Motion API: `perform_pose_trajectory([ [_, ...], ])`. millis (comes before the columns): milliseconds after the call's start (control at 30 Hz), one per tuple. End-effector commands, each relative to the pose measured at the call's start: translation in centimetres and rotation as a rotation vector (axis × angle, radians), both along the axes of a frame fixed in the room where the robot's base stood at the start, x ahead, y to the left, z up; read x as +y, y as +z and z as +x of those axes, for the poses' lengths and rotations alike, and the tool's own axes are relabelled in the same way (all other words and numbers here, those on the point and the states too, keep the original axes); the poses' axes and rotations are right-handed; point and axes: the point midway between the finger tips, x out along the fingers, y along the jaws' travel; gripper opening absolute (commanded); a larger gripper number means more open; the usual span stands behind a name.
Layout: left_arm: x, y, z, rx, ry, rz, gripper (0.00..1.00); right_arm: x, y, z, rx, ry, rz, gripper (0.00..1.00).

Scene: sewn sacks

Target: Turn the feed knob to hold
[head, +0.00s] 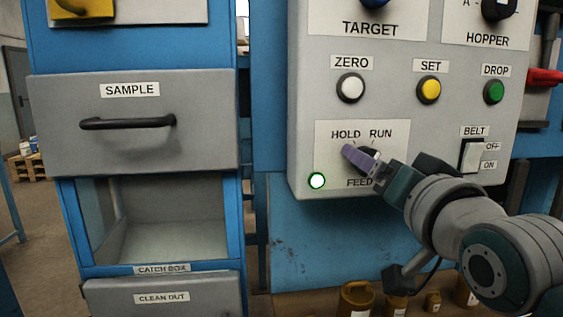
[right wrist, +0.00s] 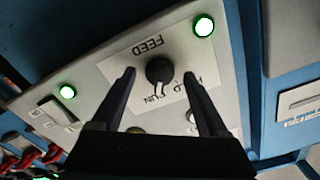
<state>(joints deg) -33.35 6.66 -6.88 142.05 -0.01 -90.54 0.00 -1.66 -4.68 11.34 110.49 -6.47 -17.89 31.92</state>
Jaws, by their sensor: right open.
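The black feed knob (head: 367,160) sits on a white plate (head: 333,131) marked HOLD, RUN and FEED. In the head view my right gripper (head: 352,154) covers much of it. In the right wrist view, which is upside down, the knob (right wrist: 159,73) shows clearly, with a pale pointer mark towards the RUN lettering. My right gripper (right wrist: 159,75) is open there, one purple finger on each side of the knob with gaps visible. Whether the fingertips reach its depth I cannot tell. My left gripper is not in view.
A lit green lamp (head: 317,180) is at the plate's lower left. White ZERO (head: 350,87), yellow SET (head: 428,89) and green DROP (head: 494,91) buttons sit above. The BELT switch (head: 472,156) is right. A sample drawer (head: 205,130) stands left.

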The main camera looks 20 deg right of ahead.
Motion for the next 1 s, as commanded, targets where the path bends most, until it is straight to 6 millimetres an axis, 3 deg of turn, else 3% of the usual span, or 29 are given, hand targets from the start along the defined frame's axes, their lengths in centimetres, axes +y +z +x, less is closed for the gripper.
perform_pose_trajectory([
  [133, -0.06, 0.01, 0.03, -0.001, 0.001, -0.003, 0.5, 0.0, -0.01, -0.02, 0.0, 0.0, 0.0, 0.77],
  [800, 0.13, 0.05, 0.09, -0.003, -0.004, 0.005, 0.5, 0.01, -0.01, -0.05, 0.0, 0.0, 0.0, 0.01],
  [1000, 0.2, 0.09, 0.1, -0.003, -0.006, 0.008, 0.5, 0.01, 0.0, -0.05, 0.001, 0.0, -0.003, 0.0],
])
